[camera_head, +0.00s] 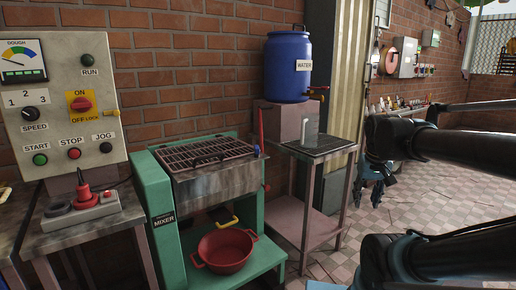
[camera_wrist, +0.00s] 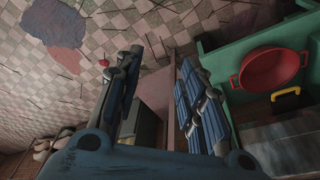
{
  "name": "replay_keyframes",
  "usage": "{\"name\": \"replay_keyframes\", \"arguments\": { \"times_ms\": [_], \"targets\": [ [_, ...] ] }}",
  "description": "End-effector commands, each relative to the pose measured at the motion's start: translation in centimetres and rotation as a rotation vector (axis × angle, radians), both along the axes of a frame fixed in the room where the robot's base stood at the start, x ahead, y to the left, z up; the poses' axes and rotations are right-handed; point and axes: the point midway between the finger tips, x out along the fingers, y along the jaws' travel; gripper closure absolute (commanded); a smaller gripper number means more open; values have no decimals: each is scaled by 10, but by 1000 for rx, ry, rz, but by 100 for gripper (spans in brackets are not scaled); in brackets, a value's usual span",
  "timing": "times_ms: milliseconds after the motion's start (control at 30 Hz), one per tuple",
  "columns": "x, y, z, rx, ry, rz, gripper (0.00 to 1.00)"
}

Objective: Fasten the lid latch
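The green mixer (camera_head: 152,193) stands left of centre in the head view. Its slatted metal lid (camera_head: 205,152) lies down over the metal trough (camera_head: 215,180), with a dark handle at the front. A small blue part (camera_head: 257,151) sits at the lid's right edge, beside an upright red lever (camera_head: 261,126); I cannot tell which part is the latch or its state. My gripper (camera_head: 377,190) hangs to the right of the mixer, beyond the small side table, well apart from the lid. In the wrist view its blue-padded fingers (camera_wrist: 158,62) are spread, with nothing between them.
A red pot (camera_head: 225,251) sits low in the mixer below a yellow handle (camera_head: 228,222); the pot also shows in the wrist view (camera_wrist: 238,80). A side table (camera_head: 318,149) and blue water barrel (camera_head: 288,68) stand to the right. A control panel (camera_head: 60,105) is at left.

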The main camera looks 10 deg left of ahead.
Motion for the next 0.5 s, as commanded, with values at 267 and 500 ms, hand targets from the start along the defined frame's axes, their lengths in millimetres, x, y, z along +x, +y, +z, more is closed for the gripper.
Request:
{"name": "replay_keyframes", "arguments": {
  "times_ms": [267,500],
  "targets": [
    [83,80,88,-3,-46,88,63],
    [138,176,148,9,-87,155,63]
  ]
}}
